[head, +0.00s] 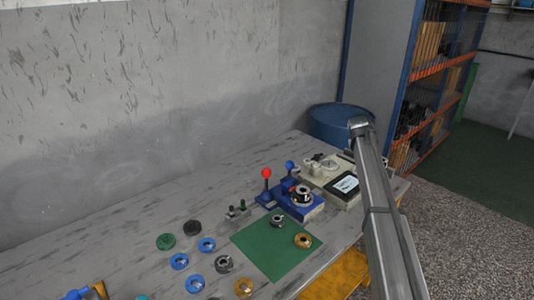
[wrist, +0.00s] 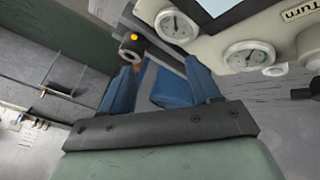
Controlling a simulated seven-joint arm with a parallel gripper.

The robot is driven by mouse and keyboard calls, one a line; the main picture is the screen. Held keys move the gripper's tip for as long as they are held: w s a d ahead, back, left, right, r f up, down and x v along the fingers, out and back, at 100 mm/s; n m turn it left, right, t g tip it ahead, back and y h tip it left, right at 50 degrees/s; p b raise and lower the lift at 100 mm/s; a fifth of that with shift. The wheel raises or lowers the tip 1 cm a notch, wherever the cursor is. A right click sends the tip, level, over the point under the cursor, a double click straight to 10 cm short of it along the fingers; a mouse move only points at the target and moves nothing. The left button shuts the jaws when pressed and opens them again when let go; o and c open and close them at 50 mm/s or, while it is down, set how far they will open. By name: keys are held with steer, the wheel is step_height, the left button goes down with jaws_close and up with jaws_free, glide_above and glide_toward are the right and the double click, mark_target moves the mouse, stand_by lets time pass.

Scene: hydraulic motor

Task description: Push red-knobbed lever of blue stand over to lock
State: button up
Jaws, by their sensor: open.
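The blue stand (head: 308,213) is on the table in the head view, with a round metal part (head: 302,197) on top. A lever with a red knob (head: 266,173) stands upright at its left side. A second, blue knob (head: 289,165) is just right of it. My gripper (wrist: 160,66) shows in the wrist view with its two blue fingers spread and nothing held between them. In the head view my arm rises at the right, and its fingers cannot be made out. The red knob is not seen in the wrist view.
A beige device with gauges (wrist: 249,56) and a screen (head: 344,186) stands right of the stand. A green mat (head: 262,247) lies in front, with rings on it. Several loose rings, including a blue one (head: 207,244), lie left of the mat. A blue barrel (head: 328,125) stands behind the table.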

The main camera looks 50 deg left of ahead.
steer(key=s+a+r+n+g, duration=0.2)
steer(key=s+a+n+g, duration=0.2)
steer(key=s+a, duration=1.15)
step_height(320, 180, up, 3)
steer(key=n+g+h, duration=0.1)
steer(key=n+g, duration=0.2)
steer(key=n, duration=0.1)
glide_above(266, 173)
steer(key=w+a, duration=0.1)
steer(key=shift+w+a+f, duration=0.1)
steer(key=shift+w+f, duration=0.1)
steer(key=shift+s, duration=0.15)
steer(key=shift+f, duration=4.5)
steer(key=c, duration=0.7)
